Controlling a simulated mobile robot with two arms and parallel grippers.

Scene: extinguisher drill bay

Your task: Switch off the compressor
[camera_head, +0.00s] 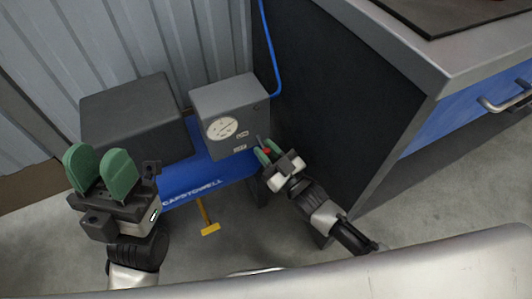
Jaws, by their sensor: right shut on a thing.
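The compressor has a blue tank (200,177) lettered "CAPSTOWELL" and a grey control box (232,100) with a round white gauge (222,128). Two small white labels sit below and right of the gauge, too small to read surely. My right gripper (267,153) is at the lower right corner of the control box, its green fingers shut on a small red part, which looks like the switch lever. The fingers hide most of this part, so its position cannot be told. My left gripper (100,168) is open and empty, left of the tank and in front of the dark motor housing.
A dark grey housing (135,112) sits on the tank's left. A yellow foot or pedal (210,229) stands below the tank. A workbench (345,100) with a dark side and blue drawer stands close on the right. A blue hose (270,50) runs up behind. Corrugated wall lies behind.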

